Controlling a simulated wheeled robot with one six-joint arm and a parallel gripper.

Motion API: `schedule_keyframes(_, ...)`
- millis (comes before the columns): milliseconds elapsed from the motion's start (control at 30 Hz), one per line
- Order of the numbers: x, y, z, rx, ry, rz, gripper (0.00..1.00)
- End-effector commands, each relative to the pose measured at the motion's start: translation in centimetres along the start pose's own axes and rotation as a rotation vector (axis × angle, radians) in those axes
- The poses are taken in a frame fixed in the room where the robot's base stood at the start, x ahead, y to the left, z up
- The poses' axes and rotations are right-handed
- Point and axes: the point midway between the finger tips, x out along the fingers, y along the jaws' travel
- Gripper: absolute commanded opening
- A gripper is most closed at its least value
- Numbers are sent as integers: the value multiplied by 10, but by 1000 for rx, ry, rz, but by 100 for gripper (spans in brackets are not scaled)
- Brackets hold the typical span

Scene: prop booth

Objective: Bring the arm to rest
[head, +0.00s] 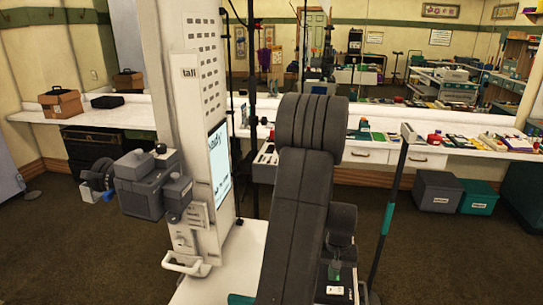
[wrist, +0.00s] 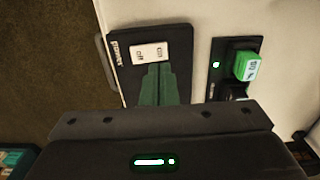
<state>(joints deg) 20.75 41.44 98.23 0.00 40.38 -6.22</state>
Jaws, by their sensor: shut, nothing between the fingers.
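My arm reaches forward and down in the middle of the head view. In the wrist view, the green fingers of my gripper (wrist: 157,70) are together and empty. They point at a black panel (wrist: 125,70) marked with a power label, just below its white on/off rocker switch (wrist: 149,53). Whether the fingertips touch the panel I cannot tell. In the head view, the green fingertips of my gripper (head: 335,272) show small at the lower right, beside the arm.
A green plug-like block (wrist: 246,66) sits right of the panel, by a lit green dot. A long white counter (head: 450,147) with small items runs along the back, below a mirror. Grey (head: 437,191) and teal (head: 481,197) bins stand beneath. Brown floor is open at left.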

Motion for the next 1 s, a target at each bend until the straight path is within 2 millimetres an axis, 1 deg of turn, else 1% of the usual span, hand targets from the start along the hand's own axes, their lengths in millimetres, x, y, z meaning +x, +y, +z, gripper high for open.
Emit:
schedule_keyframes(33, 12, 0, 0, 0, -2, 0, 0)
schedule_keyframes(200, 35, 0, 0, 0, -1, 0, 0)
schedule_keyframes(300, 44, 0, 0, 0, -1, 0, 0)
schedule_keyframes(400, 48, 0, 0, 0, 1, 0, 0)
schedule_keyframes(800, 45, 0, 0, 0, 1, 0, 0)
schedule_keyframes(1000, 32, 0, 0, 0, 1, 0, 0)
